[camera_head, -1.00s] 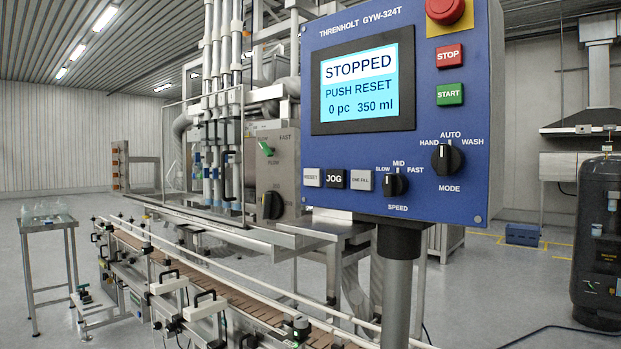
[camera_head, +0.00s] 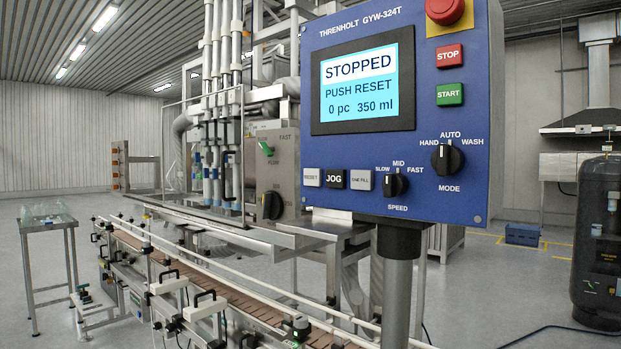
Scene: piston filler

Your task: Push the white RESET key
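The white RESET key (camera_head: 312,177) is at the lower left of the blue control panel (camera_head: 400,155). It is the leftmost of a row of three keys, left of the black JOG key (camera_head: 334,179) and a pale ONE FILL key (camera_head: 360,180). The panel's screen (camera_head: 360,87) reads STOPPED, PUSH RESET, 0 pc, 350 ml. Neither of my grippers shows in the head view, and nothing covers the key.
The panel stands on a grey post (camera_head: 397,290). The SPEED knob (camera_head: 395,185), MODE knob (camera_head: 447,158), green START key (camera_head: 450,94), red STOP key (camera_head: 449,56) and red emergency button (camera_head: 445,10) are on it. A conveyor (camera_head: 240,305) runs below left.

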